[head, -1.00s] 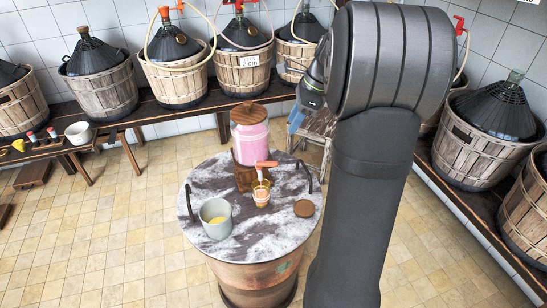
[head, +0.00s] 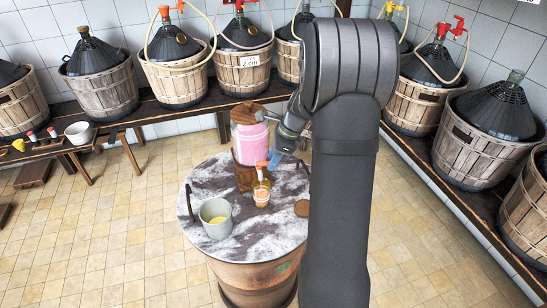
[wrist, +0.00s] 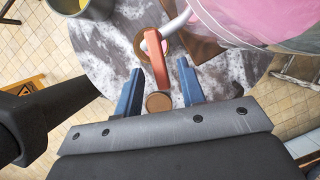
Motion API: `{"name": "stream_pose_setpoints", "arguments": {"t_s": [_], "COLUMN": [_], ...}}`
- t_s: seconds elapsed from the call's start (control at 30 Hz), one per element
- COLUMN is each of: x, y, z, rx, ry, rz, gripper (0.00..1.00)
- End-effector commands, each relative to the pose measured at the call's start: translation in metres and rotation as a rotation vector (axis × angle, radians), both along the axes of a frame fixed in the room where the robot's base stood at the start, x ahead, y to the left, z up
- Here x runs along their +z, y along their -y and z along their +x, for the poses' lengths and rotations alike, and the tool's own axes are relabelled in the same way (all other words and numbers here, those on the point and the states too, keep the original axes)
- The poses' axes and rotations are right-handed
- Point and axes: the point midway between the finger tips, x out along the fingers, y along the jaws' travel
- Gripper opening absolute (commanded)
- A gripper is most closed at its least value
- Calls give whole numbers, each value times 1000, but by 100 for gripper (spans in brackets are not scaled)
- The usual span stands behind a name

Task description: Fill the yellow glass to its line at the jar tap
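The glass jar (head: 250,150) of pink liquid, with a wooden lid, stands on a wooden stand on the round marble-topped barrel table. Its tap has an orange handle (head: 262,165), which also shows in the wrist view (wrist: 155,55). The small yellowish glass (head: 261,194) stands under the tap with orange-pink colour inside; its line and exact level are too small to tell. My gripper (head: 276,158) is at the tap. In the wrist view my gripper (wrist: 160,68) is open, its blue fingers on either side of the handle's near end, with gaps visible.
A grey pot (head: 216,218) with yellow content stands at the table's front left. A wooden disc (head: 302,208) lies at the right, partly behind my arm. Basketed demijohns (head: 180,70) line the wall benches.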

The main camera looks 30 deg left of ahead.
Motion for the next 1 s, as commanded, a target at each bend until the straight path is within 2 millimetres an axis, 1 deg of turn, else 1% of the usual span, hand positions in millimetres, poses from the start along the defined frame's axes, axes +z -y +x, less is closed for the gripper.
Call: {"name": "stream_pose_setpoints", "arguments": {"t_s": [0.17,0.2,0.27,0.3,0.33,0.37,0.53,0.8,1.0], "x": [0,0,0,0,0,0,0,0,0], "y": [0,0,0,0,0,0,-1,-5,-5], "z": [0,0,0,0,0,0,1,8,9], "rx": [0,0,0,0,0,0,20,203,220], "ry": [0,0,-1,-1,-1,-1,-1,-1,-1], "rz": [0,0,0,0,0,0,-1,-2,-1], "gripper": [36,28,17,9,3,0,0,0,0]}}
